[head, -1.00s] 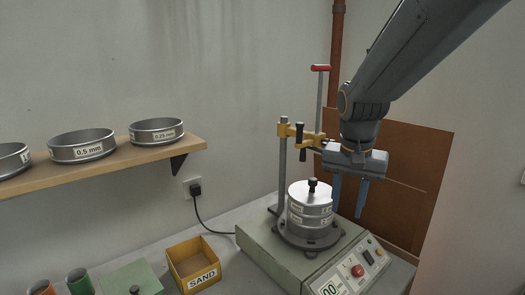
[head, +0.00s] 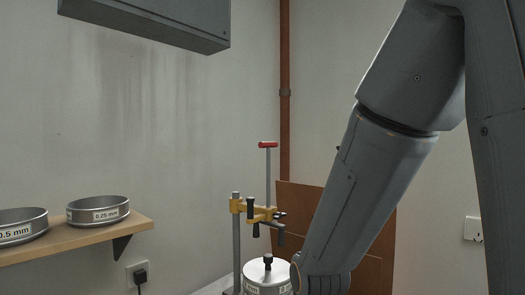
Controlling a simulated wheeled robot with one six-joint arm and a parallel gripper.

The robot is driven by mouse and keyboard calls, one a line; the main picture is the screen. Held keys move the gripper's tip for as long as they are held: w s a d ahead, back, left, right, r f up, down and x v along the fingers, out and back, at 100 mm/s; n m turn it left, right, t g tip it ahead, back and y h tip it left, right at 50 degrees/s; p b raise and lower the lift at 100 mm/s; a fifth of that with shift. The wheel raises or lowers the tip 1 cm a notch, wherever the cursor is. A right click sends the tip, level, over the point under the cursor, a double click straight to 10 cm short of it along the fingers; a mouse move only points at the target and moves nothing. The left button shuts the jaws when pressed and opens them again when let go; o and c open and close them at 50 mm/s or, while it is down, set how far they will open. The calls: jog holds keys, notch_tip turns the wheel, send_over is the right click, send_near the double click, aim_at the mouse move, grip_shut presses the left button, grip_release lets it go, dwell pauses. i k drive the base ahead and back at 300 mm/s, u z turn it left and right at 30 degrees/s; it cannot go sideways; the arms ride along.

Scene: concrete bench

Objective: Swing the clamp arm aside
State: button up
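Black handles hang at the clamp, one (head: 254,217) near the post and one (head: 281,236) near the outer end. Below the outer end is the round metal sieve stack (head: 262,284) with a black knob (head: 268,262) on its lid; its lower part is cut off by the picture's bottom edge. My arm comes down from the upper right to the right of the stack. My gripper is below the frame.
A wooden shelf (head: 75,245) on the left wall holds a 0.5 mm sieve (head: 20,232) and a 0.25 mm sieve (head: 98,212). A grey cabinet (head: 150,22) hangs above. A brown pipe (head: 285,100) and brown board (head: 300,200) stand behind the clamp.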

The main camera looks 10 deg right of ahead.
aim_at(236, 206)
jog(key=u, duration=1.2)
jog(key=k, duration=0.65)
jog(key=z, duration=1.1)
jog(key=i, duration=0.5)
jog(key=z, duration=0.05)
